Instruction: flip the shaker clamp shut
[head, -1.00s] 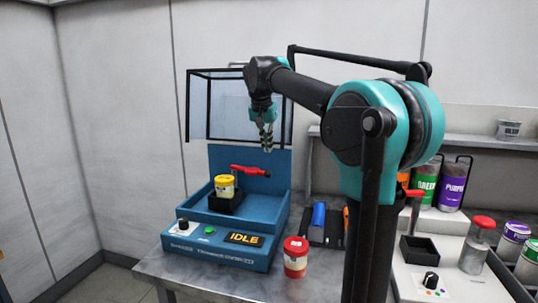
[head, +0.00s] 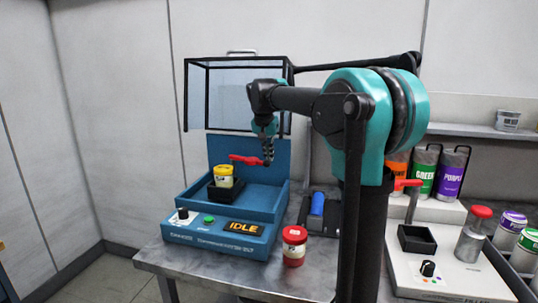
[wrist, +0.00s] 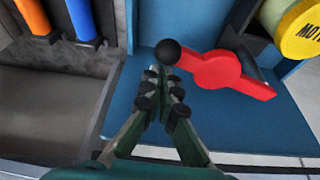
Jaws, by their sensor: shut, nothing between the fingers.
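The blue shaker machine (head: 283,197) stands on the table with its clear lid raised. Its red clamp lever (head: 245,159) sticks out above a black holder that bears a yellow can (head: 223,176). In the wrist view the red clamp (wrist: 222,73) ends in a black ball knob (wrist: 167,52). The yellow can also shows at the top right of the wrist view (wrist: 300,32). My gripper (head: 267,160) is shut and empty, beside the knob end of the lever. In the wrist view the fingertips (wrist: 158,82) are just below the knob; I cannot tell whether they touch it.
A red can (head: 294,246) stands on the table (head: 220,276) in front of the shaker's right corner. A dark rack with a blue cylinder (head: 317,204) lies to the right. A white dispenser (head: 447,265) with coloured bottles stands farther right. The raised lid (head: 236,94) is behind my wrist.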

